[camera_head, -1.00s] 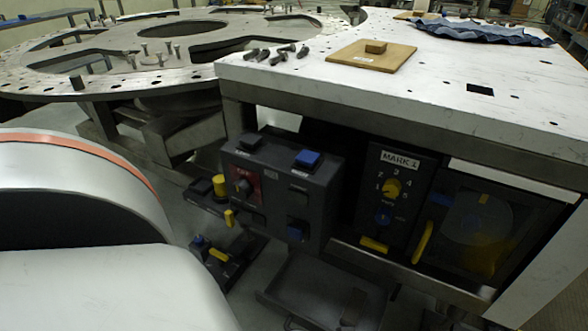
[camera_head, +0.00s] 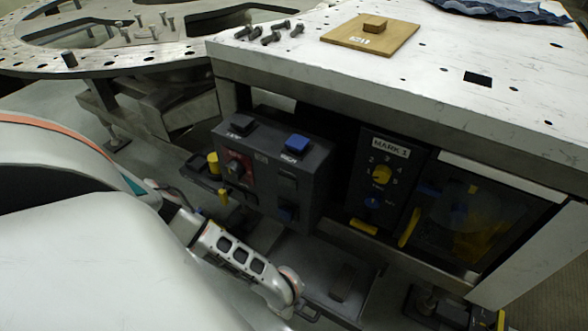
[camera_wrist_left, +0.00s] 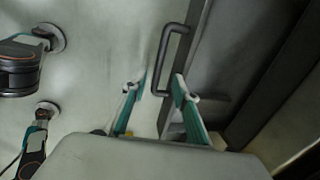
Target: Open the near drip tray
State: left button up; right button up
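The grey drip tray (camera_head: 318,262) is low under the workbench in the head view, partly hidden by my arm. In the left wrist view, a dark bar handle (camera_wrist_left: 178,42) stands off the edge of a grey metal body (camera_wrist_left: 235,50), which looks like the tray. My left gripper (camera_wrist_left: 160,86) is open, with its two teal fingers apart. The lower end of the handle shows between or just beyond the fingertips; I cannot tell the depth or any contact. My right gripper is not in view.
A dark control box (camera_head: 268,172) with yellow and blue controls hangs above the tray. The MARK 1 panel (camera_head: 385,175) and a dark window with a yellow handle (camera_head: 409,227) are to its right. The white bench top (camera_head: 420,85) overhangs them. A round turret plate (camera_head: 100,55) stands behind left.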

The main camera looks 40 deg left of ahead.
pick_arm(q)
jog(key=f+b, duration=0.1)
jog(key=f, duration=0.1)
jog(key=f+b, duration=0.1)
jog(key=f, duration=0.2)
jog(key=w+f+b, duration=0.1)
jog(key=f, duration=0.1)
jog(key=shift+a+f, duration=0.1)
jog(key=shift+f, duration=0.15)
jog(key=shift+w, duration=0.1)
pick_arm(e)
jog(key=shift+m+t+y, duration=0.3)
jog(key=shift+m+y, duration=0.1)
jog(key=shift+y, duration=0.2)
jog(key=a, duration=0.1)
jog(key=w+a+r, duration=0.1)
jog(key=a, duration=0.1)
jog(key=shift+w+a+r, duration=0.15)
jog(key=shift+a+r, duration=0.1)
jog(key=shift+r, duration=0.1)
pick_arm(q)
grip_shut()
